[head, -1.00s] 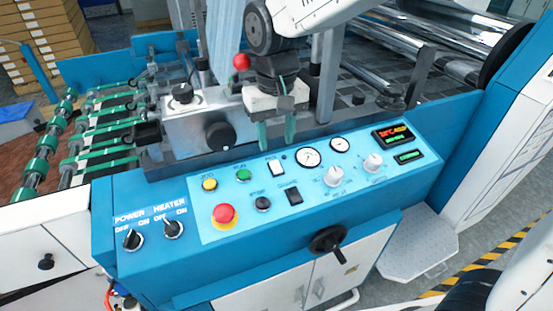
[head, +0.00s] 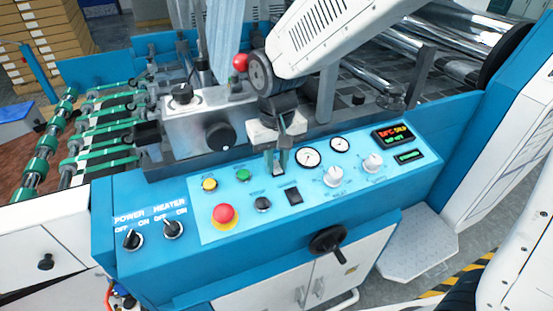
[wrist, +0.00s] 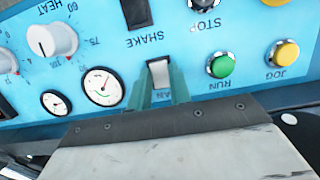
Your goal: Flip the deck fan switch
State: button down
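The deck fan switch is a white rocker in a dark frame (wrist: 159,72), with a label ending in "AN" partly hidden below it in the wrist view. My gripper (wrist: 162,88) has its two green fingertips apart, one on each side of the switch's lower part in that view. I cannot tell whether they touch it. In the head view my gripper (head: 276,162) points down at the top of the blue panel and mostly hides the switch.
Nearby are the black shake switch (head: 293,196), green run button (head: 243,175), yellow jog button (head: 209,184), black stop button (head: 263,204) and red emergency button (head: 224,214). Gauges (head: 308,157) and knobs (head: 333,176) lie to the right. A metal housing (head: 190,125) stands behind.

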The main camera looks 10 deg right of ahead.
jog(key=shift+s+t+y, duration=0.25)
jog(key=shift+t+y, duration=0.05)
jog(key=shift+t, duration=0.9)
jog(key=c, duration=1.3)
grip_release()
jog(key=v, duration=0.7)
jog(key=shift+r, duration=0.35)
